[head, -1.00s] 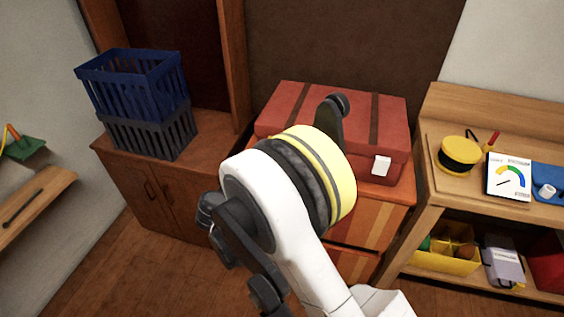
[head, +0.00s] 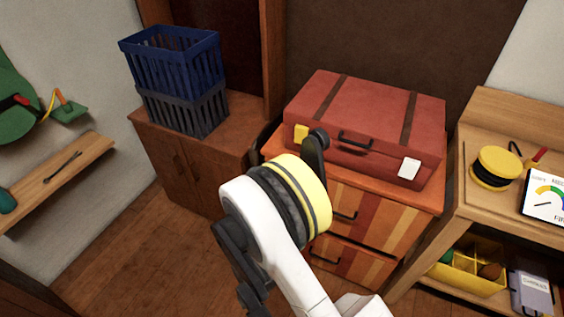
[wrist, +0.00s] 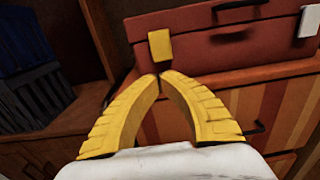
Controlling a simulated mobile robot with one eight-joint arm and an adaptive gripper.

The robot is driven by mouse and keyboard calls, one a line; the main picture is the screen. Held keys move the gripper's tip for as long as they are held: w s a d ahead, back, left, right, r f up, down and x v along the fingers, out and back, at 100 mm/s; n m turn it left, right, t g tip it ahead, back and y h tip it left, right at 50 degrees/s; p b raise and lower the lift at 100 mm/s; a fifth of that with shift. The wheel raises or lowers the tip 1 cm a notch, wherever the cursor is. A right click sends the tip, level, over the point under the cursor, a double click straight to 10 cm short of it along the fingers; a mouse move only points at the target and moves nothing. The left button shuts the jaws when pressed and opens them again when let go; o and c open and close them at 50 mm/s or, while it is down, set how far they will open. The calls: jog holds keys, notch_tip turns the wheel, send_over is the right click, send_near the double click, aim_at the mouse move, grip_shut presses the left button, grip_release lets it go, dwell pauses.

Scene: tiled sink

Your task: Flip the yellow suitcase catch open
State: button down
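The red suitcase (head: 375,110) lies flat and shut on a striped drawer cabinet, its front facing me. The yellow catch (head: 301,134) is a small plate at the left of its front; it also shows in the wrist view (wrist: 160,46), lying against the front. My gripper (wrist: 160,76) shows two yellow fingers whose tips meet, with nothing between them. The tips appear just below the catch in the wrist view; the distance to it is hard to tell.
A white catch (head: 409,168) is at the right of the suitcase front, and a dark handle (head: 355,140) is between the catches. Blue and grey crates (head: 172,62) stand on a low cabinet at left. A wooden bench (head: 462,165) with a yellow spool stands at right.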

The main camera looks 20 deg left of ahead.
aim_at(298, 143)
jog(key=w+b, duration=0.1)
jog(key=w, duration=0.3)
jog(key=w+b, duration=0.2)
jog(key=w, duration=0.1)
jog(key=w+d+b, duration=0.1)
jog(key=w, duration=0.3)
jog(key=shift+w, duration=0.35)
jog(key=shift+b, duration=0.3)
jog(key=shift+w+f, duration=0.1)
jog(key=shift+w, duration=0.45)
jog(key=shift+f+b, duration=0.1)
jog(key=shift+b, duration=0.25)
